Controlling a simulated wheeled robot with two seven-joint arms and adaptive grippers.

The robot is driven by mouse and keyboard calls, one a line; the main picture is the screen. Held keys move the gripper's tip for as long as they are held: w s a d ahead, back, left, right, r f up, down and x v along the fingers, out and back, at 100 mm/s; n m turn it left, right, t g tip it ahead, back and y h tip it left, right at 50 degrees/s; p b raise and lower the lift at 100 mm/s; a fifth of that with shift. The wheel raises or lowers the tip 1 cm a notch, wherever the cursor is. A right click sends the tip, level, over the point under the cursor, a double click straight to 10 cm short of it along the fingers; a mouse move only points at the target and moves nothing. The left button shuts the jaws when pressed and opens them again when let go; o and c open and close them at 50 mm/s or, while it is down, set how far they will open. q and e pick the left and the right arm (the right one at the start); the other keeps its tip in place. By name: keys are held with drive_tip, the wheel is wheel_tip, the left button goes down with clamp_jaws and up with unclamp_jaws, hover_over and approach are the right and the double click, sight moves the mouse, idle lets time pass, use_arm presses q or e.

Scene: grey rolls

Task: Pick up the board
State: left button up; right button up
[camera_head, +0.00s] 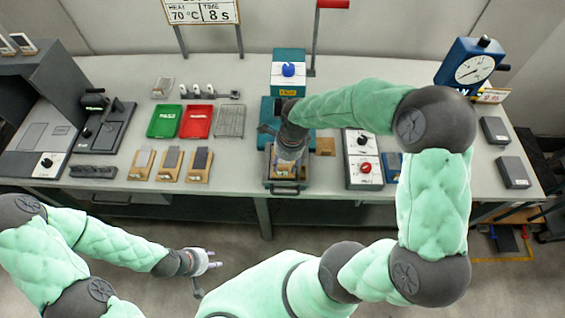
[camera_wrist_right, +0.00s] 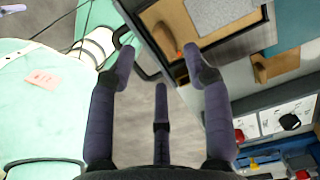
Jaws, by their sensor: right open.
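A wooden board with a grey sheet on it lies in the drawer-like tray of the teal machine (camera_head: 272,107). In the right wrist view the board (camera_wrist_right: 178,28) is at the top, just beyond the fingertips. My right gripper (camera_wrist_right: 158,62) is open with nothing between its fingers. In the head view my right gripper (camera_head: 287,160) is over the tray and hides much of the board. My left gripper (camera_head: 212,261) is low in front of the table, empty, its fingers apart.
Several wooden boards with grey pieces, one of them here (camera_head: 171,162), lie left of the machine. Behind them are a green tray (camera_head: 165,121), a red tray (camera_head: 197,122) and a wire rack (camera_head: 230,121). A control box (camera_head: 362,160) stands right of the machine.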

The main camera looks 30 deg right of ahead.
sight(283, 170)
drive_tip(key=shift+w+a+f+b, duration=0.15)
drive_tip(key=shift+f+b, duration=0.25)
drive_tip(key=shift+f, duration=1)
drive_tip(key=shift+w+a+f+b, duration=0.15)
drive_tip(key=shift+f+b, duration=0.25)
drive_tip(key=shift+f, duration=0.95)
drive_tip(key=shift+d, duration=0.1)
clamp_jaws()
